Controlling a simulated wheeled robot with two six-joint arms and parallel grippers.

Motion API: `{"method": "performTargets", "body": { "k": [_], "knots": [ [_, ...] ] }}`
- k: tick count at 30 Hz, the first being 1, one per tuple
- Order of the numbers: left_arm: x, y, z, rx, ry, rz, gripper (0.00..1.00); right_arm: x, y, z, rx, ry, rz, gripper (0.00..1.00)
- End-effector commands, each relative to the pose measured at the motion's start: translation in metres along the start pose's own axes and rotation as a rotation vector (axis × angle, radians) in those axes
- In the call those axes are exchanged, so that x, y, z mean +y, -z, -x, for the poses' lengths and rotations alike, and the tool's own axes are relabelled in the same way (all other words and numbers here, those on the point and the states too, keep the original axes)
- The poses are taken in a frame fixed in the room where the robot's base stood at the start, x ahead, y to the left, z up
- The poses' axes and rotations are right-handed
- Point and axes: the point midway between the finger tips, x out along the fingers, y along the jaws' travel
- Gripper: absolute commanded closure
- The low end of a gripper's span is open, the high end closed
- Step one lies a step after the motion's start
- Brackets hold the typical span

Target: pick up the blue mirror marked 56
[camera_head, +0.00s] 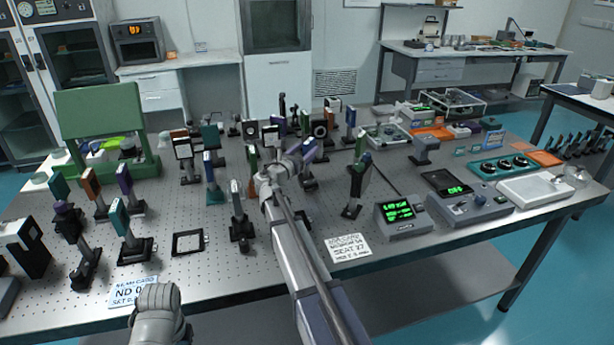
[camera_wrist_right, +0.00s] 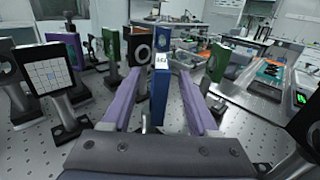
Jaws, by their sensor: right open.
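A blue mirror (camera_wrist_right: 160,92), seen nearly edge-on as a narrow upright plate, stands in the middle of the right wrist view. It bears a small white label near its top, too small to read. My right gripper (camera_wrist_right: 160,76) is open, with one purple finger on each side of the mirror and a visible gap on both sides. In the head view my right gripper (camera_head: 303,153) is over the middle of the table, and the wrist hides part of what stands there. My left gripper is out of view; only a grey part of my left arm shows at the bottom.
Many similar mounted optics crowd the perforated table (camera_head: 205,285). A white-faced grid target (camera_wrist_right: 48,76) stands left of the gripper, and a green plate (camera_wrist_right: 219,62) stands to its right. A dark mount (camera_head: 355,188) and a green-lit meter (camera_head: 399,215) stand right of my arm.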

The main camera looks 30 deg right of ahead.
Motion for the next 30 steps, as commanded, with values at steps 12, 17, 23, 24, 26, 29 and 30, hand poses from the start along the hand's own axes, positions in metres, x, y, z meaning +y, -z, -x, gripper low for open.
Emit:
{"method": "performTargets", "body": {
  "k": [12, 17, 23, 24, 26, 29, 30],
  "knots": [
    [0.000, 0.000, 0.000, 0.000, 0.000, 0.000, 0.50, 0.000, 0.000, -0.019, 0.000, -0.001, 0.000, 0.46],
    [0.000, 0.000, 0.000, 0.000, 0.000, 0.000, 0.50, 0.000, 0.000, -0.019, 0.000, -0.001, 0.000, 0.64],
    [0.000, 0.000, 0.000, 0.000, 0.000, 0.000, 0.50, 0.000, 0.000, -0.019, 0.000, -0.001, 0.000, 0.86],
    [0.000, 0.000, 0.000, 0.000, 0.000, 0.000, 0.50, 0.000, 0.000, -0.019, 0.000, -0.001, 0.000, 0.91],
    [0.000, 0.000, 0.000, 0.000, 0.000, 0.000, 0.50, 0.000, 0.000, -0.019, 0.000, -0.001, 0.000, 0.97],
    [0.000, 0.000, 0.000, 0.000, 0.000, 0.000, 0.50, 0.000, 0.000, -0.019, 0.000, -0.001, 0.000, 1.00],
    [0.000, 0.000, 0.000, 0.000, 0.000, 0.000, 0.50, 0.000, 0.000, -0.019, 0.000, -0.001, 0.000, 1.00]
  ]
}}
